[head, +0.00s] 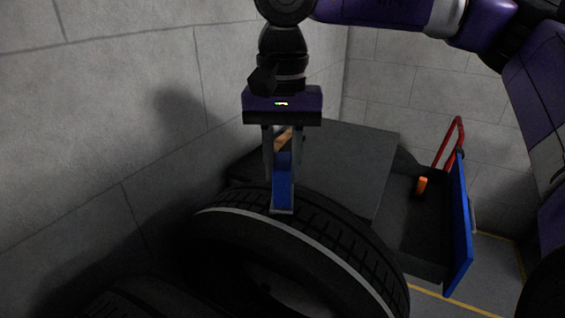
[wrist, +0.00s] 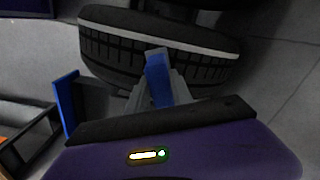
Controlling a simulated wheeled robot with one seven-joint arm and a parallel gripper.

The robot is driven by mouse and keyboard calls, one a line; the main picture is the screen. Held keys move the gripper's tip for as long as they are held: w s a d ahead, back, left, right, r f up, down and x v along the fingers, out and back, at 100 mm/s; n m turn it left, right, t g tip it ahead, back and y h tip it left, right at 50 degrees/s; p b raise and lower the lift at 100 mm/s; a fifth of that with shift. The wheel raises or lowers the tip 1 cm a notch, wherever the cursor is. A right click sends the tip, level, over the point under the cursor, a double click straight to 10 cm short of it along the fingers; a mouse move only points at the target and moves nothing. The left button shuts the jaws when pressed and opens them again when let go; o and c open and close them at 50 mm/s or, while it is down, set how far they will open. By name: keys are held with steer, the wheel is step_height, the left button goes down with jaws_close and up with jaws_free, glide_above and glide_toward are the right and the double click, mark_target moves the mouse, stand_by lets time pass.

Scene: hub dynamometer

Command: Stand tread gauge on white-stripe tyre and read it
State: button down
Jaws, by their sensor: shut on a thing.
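The tyre with a white stripe (head: 310,236) stands upright at the front, its tread facing up. The blue tread gauge (head: 283,185) is upright, its foot at the top of the tread just behind the white stripe. It seems to touch the tread. In the wrist view the gauge (wrist: 157,75) reaches to the tyre (wrist: 115,48) near its stripe. My gripper (head: 281,165) points down from above and is shut on the gauge. A lit display (wrist: 148,155) shows on my gripper's body, but no reading on the gauge can be made out.
A dark grey box-like surface (head: 345,150) stands behind the tyre. To the right is an open dark tray with a blue side panel (head: 459,225), an orange object (head: 422,186) and a red handle (head: 448,142). A grey block wall (head: 110,110) is close on the left.

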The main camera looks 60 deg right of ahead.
steer(key=shift+f+b, duration=0.4)
steer(key=shift+f, duration=0.15)
stand_by(0.4)
stand_by(0.8)
steer(key=c, duration=1.1)
jaws_free()
steer(key=shift+o, duration=0.2)
steer(key=shift+r, duration=0.1)
step_height(320, 180, up, 8)
steer(key=p, duration=0.5)
steer(key=shift+p, duration=0.3)
steer(key=shift+f, duration=0.3)
